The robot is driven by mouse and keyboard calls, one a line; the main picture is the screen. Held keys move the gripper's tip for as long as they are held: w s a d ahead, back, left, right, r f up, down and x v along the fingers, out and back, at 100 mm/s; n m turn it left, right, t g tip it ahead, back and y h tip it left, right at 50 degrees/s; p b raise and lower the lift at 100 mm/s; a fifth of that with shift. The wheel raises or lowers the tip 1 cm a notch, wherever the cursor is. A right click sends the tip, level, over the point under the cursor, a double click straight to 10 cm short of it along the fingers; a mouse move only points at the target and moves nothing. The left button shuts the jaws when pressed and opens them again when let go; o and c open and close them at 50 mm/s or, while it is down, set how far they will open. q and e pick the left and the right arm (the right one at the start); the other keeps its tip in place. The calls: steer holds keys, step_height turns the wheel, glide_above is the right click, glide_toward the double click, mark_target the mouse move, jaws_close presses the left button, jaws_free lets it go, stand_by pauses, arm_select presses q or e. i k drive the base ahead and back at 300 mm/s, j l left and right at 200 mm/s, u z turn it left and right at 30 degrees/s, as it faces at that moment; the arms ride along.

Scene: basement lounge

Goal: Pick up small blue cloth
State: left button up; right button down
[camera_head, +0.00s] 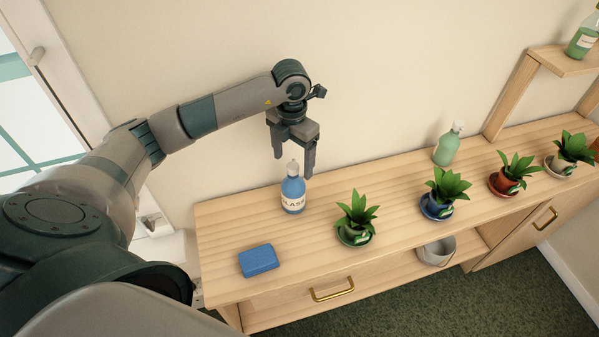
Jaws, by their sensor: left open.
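The small blue cloth (258,260) lies folded into a flat block near the front left corner of the wooden cabinet top (310,242). My left gripper (293,163) is open and points down above and behind the cloth, near the top of a blue bottle (293,190). No object shows held in it, and I cannot tell whether a finger touches the bottle. The cloth is fully visible and apart from the gripper. My right gripper is not in view.
Potted plants stand right of the bottle, the nearest in a green pot (355,222). A green bottle (447,147) stands at the back. A wall shelf (563,62) is at upper right. The top around the cloth is clear.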

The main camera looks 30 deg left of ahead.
mark_target(253, 261)
steer(key=u, duration=1.4)
